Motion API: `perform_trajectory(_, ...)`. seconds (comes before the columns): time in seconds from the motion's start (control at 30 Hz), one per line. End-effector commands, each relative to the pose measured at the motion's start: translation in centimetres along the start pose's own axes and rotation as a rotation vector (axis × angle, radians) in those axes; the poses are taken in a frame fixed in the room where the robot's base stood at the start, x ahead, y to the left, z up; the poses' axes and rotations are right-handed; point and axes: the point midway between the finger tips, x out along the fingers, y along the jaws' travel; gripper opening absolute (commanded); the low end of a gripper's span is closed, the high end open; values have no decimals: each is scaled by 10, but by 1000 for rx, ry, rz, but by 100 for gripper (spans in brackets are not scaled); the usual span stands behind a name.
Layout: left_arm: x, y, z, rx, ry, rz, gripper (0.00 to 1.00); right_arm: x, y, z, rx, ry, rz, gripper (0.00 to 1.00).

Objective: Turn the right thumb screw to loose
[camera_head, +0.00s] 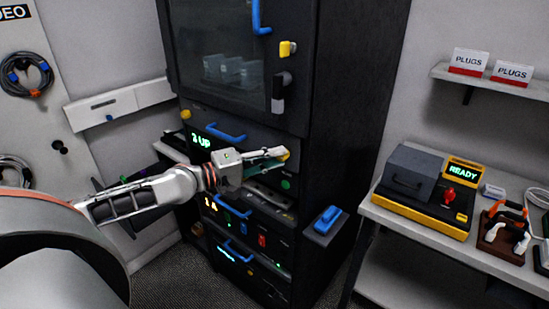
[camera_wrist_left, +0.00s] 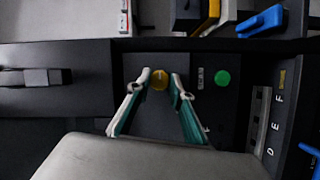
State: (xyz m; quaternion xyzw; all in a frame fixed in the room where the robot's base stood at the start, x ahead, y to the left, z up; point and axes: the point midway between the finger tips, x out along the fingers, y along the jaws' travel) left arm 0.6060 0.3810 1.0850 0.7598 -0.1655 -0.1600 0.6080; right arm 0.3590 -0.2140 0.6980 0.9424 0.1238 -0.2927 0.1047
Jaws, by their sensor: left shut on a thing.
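The right thumb screw (camera_head: 287,155) is a small yellow knob at the right end of a dark panel on the black rack. In the left wrist view the thumb screw (camera_wrist_left: 159,80) sits between my fingertips. My left gripper (camera_head: 279,153) reaches across the panel from the left. Its two teal-lined fingers are shut on the thumb screw, one on each side, as the left wrist view (camera_wrist_left: 160,77) shows. Another yellow thumb screw (camera_head: 186,114) is at the panel's left end. The screw's turn angle cannot be told. My right gripper is not in view.
The panel has a blue handle (camera_head: 226,132) and a green button (camera_wrist_left: 222,78) near the screw. A glass-fronted door (camera_head: 225,60) is above, and more modules with blue handles are below. A blue-handled item (camera_head: 327,219) stands right of the rack. A bench (camera_head: 400,222) holds a yellow-and-black device (camera_head: 425,213).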

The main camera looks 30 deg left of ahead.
Motion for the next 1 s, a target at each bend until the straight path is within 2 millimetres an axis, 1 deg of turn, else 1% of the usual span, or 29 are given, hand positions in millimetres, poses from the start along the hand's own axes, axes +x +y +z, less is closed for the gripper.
perform_trajectory(0.1,0,0,1,2,-1,0,0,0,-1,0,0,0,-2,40)
perform_trajectory(0.13,0,0,1,2,-1,0,29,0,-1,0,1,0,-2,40)
perform_trajectory(0.17,0,0,1,2,-1,0,37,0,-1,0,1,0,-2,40)
perform_trajectory(0.43,0,0,0,1,0,0,38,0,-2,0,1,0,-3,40)
perform_trajectory(0.5,0,0,0,1,0,0,38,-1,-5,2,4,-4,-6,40)
perform_trajectory(0.63,-3,-1,0,2,1,-2,38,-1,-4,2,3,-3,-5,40)
perform_trajectory(1.0,-28,-2,1,1,-2,-6,38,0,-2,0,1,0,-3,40)
